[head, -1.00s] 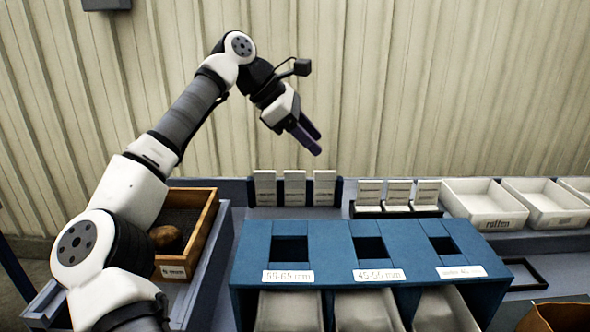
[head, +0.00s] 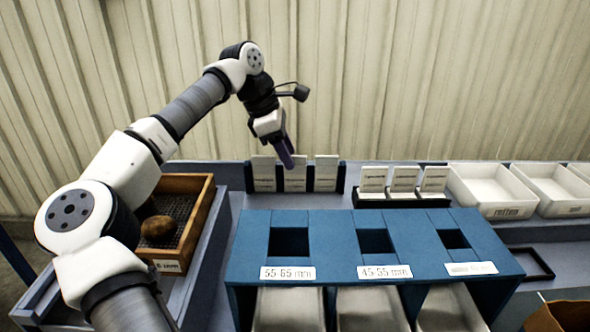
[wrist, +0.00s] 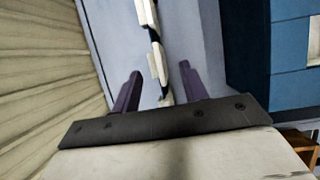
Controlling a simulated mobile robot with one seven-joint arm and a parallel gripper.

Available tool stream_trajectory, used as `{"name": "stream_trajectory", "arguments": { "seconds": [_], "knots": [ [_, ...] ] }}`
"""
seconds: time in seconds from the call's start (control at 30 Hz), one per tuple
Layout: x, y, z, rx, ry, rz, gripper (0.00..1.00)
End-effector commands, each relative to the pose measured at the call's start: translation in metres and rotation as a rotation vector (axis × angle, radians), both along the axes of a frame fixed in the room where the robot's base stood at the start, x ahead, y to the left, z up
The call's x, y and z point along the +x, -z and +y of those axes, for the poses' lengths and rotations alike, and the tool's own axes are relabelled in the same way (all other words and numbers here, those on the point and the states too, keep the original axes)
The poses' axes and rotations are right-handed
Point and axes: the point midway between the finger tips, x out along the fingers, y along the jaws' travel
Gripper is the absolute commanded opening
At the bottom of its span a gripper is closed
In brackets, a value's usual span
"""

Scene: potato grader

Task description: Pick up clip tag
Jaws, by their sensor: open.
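White tags stand upright in two dark racks at the back of the bench. The left rack (head: 342,180) holds three tags: a left tag (head: 263,172), a middle tag (head: 296,182) and a right tag (head: 326,174). The right rack (head: 402,204) holds three smaller-looking tags (head: 404,180). I cannot tell which is the clip tag. My gripper (head: 286,160) points down, open and empty, over the left rack, in front of its middle tag in the picture. In the wrist view, white tags (wrist: 158,64) show between and beyond its purple fingers (wrist: 159,78).
A blue grader (head: 340,225) with labelled openings and grey bags below stands in front of the racks. White trays (head: 495,205) are at the right. A wooden sieve box (head: 205,215) with a potato (head: 159,231) is at the left.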

Motion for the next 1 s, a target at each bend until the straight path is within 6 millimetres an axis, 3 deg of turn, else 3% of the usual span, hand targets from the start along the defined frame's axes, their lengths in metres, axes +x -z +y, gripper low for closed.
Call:
{"name": "stream_trajectory", "arguments": {
  "seconds": [0.3, 0.6, 0.93, 1.0],
  "knots": [
    [0.005, 0.035, -0.024, -0.001, 0.003, 0.002, 0.44],
    [0.006, 0.041, -0.026, -0.001, 0.001, 0.000, 0.44],
    [0.006, 0.041, -0.026, -0.001, 0.001, 0.001, 0.00],
    [0.006, 0.041, -0.026, -0.001, 0.001, 0.001, 0.00]
  ]
}}
